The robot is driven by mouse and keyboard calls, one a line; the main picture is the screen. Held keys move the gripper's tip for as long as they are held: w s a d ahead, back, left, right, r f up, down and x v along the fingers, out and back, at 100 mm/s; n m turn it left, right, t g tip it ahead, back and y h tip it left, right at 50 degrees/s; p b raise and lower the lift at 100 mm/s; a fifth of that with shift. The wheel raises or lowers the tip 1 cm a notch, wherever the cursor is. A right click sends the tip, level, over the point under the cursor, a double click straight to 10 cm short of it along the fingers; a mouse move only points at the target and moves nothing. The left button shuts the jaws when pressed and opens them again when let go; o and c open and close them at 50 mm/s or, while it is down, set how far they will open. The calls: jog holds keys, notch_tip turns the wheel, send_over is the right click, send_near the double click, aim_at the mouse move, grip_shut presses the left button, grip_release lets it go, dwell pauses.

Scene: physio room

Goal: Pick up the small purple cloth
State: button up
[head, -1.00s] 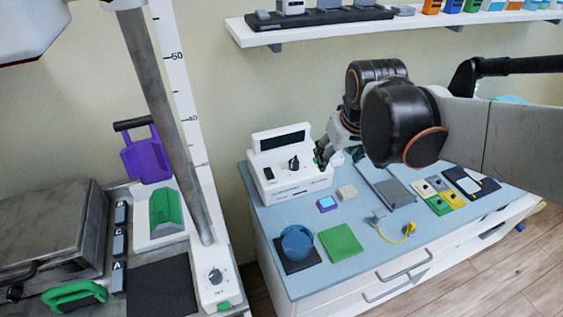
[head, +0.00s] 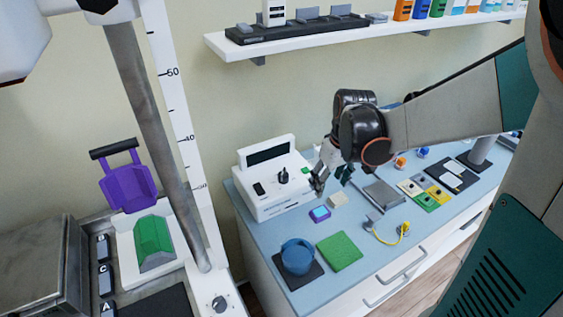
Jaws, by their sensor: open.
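A small purple piece (head: 315,219), seemingly the cloth, lies flat on the blue-topped counter, in front of the white device. A small light-blue block covers most of it, so only a purple border shows. I cannot tell its material. My gripper (head: 332,181) is open and empty. It hangs above the counter, behind and slightly right of the purple piece, apart from it and close to the white device's right side.
The white device (head: 270,185) with a knob stands left of my gripper. A wall shelf (head: 330,38) runs above. A purple-backed piece (head: 128,188) stands left.

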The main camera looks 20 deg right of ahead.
jog(key=b, duration=0.3)
send_over(320, 211)
jog(key=s, duration=0.1)
jog(key=f, duration=0.9)
jog(key=shift+d, duration=0.2)
jog(key=shift+w+a+f+b, duration=0.1)
jog(key=shift+w+f+b, duration=0.1)
jog(key=shift+f+b, duration=0.85)
jog(key=shift+w+a+f+b, duration=0.15)
jog(key=shift+f+b, duration=0.2)
jog(key=shift+f, duration=1.25)
jog(key=shift+d+r, duration=0.1)
jog(key=c, duration=0.7)
notch_tip(320, 211, up, 20)
jog(key=p, duration=0.7)
